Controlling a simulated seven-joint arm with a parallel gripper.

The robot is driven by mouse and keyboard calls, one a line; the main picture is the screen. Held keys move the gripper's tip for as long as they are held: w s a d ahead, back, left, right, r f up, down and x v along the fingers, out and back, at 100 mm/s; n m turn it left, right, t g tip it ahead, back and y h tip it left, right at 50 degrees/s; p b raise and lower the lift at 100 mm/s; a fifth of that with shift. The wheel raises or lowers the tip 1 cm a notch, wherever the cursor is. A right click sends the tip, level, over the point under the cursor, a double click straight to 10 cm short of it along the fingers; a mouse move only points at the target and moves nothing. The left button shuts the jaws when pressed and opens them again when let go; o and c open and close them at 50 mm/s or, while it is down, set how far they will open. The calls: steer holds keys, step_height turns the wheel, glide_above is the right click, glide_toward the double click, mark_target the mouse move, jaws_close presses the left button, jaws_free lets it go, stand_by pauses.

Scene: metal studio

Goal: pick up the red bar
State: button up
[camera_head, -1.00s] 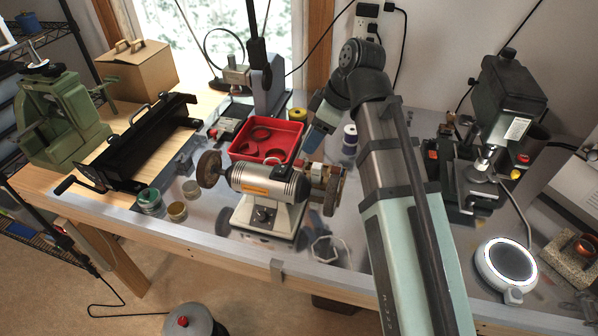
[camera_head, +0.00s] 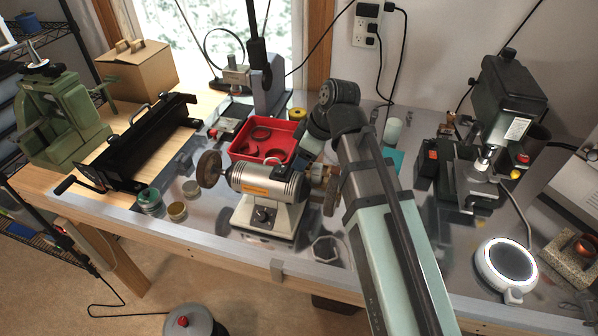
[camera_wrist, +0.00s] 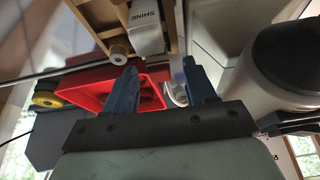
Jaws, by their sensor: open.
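In the wrist view the left finger overlaps the red tray. In the head view my gripper is mostly hidden by my arm, near the tray's right side.
A bench grinder (camera_head: 268,188) stands in front of the tray, close to my arm. A yellow roll (camera_head: 297,114) lies behind the tray. A black sheet bender (camera_head: 140,150) is at left.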

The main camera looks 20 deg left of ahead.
steer(key=shift+x, duration=0.85)
jaws_close()
